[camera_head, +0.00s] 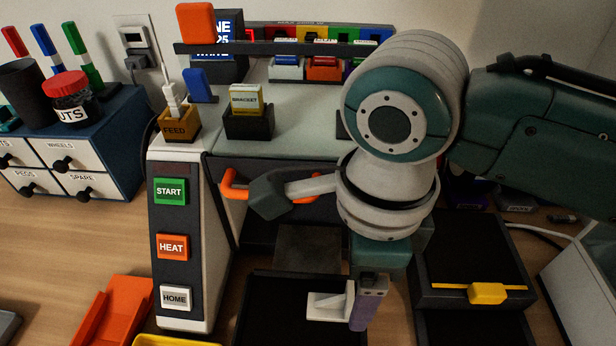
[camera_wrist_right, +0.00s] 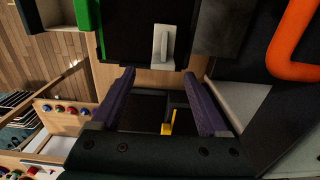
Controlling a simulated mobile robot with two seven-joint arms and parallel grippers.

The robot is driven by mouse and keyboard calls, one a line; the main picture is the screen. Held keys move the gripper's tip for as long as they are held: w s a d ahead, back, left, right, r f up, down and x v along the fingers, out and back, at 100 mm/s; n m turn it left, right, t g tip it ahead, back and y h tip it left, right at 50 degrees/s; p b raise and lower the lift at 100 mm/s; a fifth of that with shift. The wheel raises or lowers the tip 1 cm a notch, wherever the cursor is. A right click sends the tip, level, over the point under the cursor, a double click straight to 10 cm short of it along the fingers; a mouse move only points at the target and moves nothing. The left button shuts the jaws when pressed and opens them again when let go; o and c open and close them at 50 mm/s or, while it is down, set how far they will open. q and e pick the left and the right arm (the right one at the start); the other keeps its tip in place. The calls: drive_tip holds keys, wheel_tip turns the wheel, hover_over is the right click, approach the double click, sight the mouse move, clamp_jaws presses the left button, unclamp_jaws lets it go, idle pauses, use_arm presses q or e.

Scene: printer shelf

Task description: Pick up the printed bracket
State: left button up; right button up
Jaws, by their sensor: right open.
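The printed bracket (camera_head: 328,303) is a small white L-shaped piece with a slanted rib. It is at the right part of a black tray (camera_head: 268,312) in the head view. In the right wrist view the bracket (camera_wrist_right: 163,48) shows against the black surface, just beyond the fingertips. My right gripper (camera_head: 367,304) points down right beside the bracket and partly overlaps it in the head view. Its purple fingers are spread apart in the wrist view (camera_wrist_right: 158,76), with no bracket between them. Whether a finger touches the bracket cannot be told. My left gripper is not in view.
A printer with an orange handle (camera_head: 232,184) stands behind the tray. Its START, HEAT and HOME panel (camera_head: 172,245) is at the left. A dark box with a yellow latch (camera_head: 487,293) stands at the right. An orange bin (camera_head: 112,312) lies front left.

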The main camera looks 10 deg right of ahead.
sight(330, 301)
wheel_tip(330, 301, down, 5)
drive_tip(key=shift+w+r+b, duration=0.1)
drive_tip(key=shift+w+b, duration=0.05)
drive_tip(key=shift+b, duration=0.35)
clamp_jaws()
